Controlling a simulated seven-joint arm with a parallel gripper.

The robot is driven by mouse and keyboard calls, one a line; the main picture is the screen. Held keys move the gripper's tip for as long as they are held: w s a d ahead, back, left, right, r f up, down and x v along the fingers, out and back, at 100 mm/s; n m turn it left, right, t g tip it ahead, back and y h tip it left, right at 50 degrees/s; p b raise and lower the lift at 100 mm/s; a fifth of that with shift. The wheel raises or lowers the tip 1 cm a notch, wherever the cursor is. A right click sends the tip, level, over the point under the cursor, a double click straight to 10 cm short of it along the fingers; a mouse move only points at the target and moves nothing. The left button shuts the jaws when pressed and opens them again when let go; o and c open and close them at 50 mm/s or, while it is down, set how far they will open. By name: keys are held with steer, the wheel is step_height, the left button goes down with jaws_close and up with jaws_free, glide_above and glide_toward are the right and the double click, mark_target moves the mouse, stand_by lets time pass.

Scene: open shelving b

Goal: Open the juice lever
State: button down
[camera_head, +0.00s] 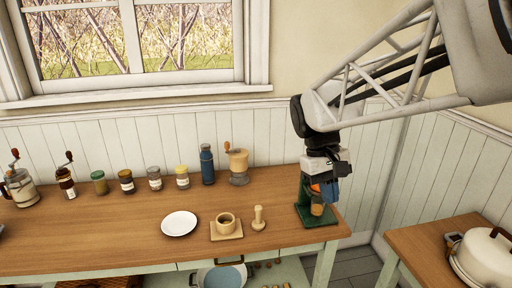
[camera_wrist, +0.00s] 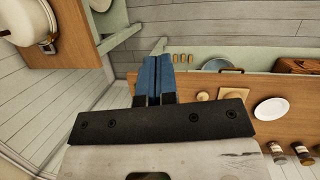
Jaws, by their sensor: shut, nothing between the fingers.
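The green juicer (camera_head: 304,212) stands at the right end of the wooden counter in the head view, with a small glass (camera_head: 317,208) at its front. A bit of orange shows at its top, but my gripper covers most of the upper part, and I cannot make out the lever. My gripper (camera_head: 331,192) has its blue fingers pointing down, close in front of the juicer's top; I cannot tell whether they touch it. In the wrist view the fingers (camera_wrist: 157,75) lie side by side, shut and empty. I cannot make out the juicer there.
On the counter (camera_head: 120,235) are a white plate (camera_head: 179,223), a cup on a board (camera_head: 226,226), a wooden tamper (camera_head: 258,218), a blue bottle (camera_head: 207,164), a grinder (camera_head: 238,166) and several jars. A side table with a white pot (camera_head: 489,257) stands at the right, across a gap.

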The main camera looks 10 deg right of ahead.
steer(key=s+a+f+m+t+y, duration=0.1)
steer(key=s+a+f+t, duration=0.3)
steer(key=f+t, duration=0.3)
steer(key=w+d+f+m+t+h, duration=0.1)
steer(key=w+d+t, duration=0.25)
steer(key=w, duration=0.25)
steer(key=w+d+f+m+t, duration=0.1)
steer(key=w+d+t, duration=0.1)
steer(key=w+t, duration=0.3)
steer(key=w+d+f+m+t+h, duration=0.1)
steer(key=w+d+f+t+h, duration=0.1)
steer(key=d+t, duration=0.7)
steer(key=shift+d+m+t+h, duration=0.35)
steer(key=shift+t+h, duration=0.45)
steer(key=shift+t, duration=0.35)
steer(key=shift+w+d+f, duration=0.1)
steer(key=shift+w, duration=0.05)
steer(key=x, duration=1.4)
